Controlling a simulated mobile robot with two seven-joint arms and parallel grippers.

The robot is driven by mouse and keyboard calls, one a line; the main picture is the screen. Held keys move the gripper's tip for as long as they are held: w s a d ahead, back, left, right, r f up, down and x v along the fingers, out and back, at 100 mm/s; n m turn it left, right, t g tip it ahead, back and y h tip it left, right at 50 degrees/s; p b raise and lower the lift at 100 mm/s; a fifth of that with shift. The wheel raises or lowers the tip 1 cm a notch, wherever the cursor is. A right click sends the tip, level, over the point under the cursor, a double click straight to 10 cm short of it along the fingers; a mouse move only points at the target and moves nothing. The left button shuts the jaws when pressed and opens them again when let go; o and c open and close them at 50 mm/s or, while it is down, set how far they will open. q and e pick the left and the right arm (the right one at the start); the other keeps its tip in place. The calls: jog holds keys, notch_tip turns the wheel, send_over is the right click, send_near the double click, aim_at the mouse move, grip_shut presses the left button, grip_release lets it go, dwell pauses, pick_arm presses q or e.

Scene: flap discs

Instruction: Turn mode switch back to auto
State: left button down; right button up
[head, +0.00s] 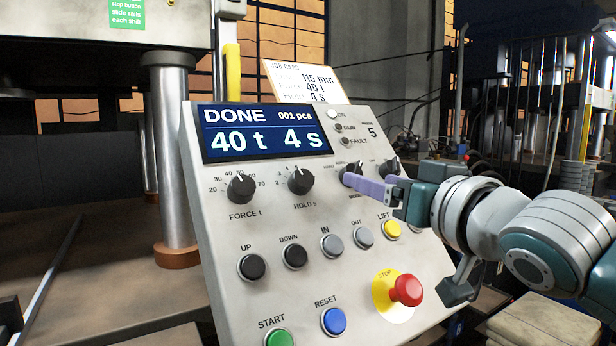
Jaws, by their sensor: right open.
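The mode switch (351,171) is a black knob on the upper right of the sloping grey control panel (215,200). Part of its "MODE" label shows below it. My right gripper (350,181) comes in from the right, with its pale purple fingers at the knob's lower front. The fingers overlap in this view, so the gap between them is hidden; the gripper is open. I cannot tell whether they touch the knob. The knob's pointer direction is too small to tell. The display (265,132) reads DONE, 001 pcs, 40 t, 4 s. My left gripper is not in view.
Another black knob (389,167) sits just right of the switch. Force (240,188) and hold (301,181) knobs lie left. A job card (302,80) stands behind the panel.

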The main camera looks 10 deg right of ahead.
jog(key=shift+w+a, duration=0.2)
jog(key=shift+w, duration=1)
jog(key=shift+w+a, duration=0.2)
jog(key=shift+w, duration=1)
grip_shut()
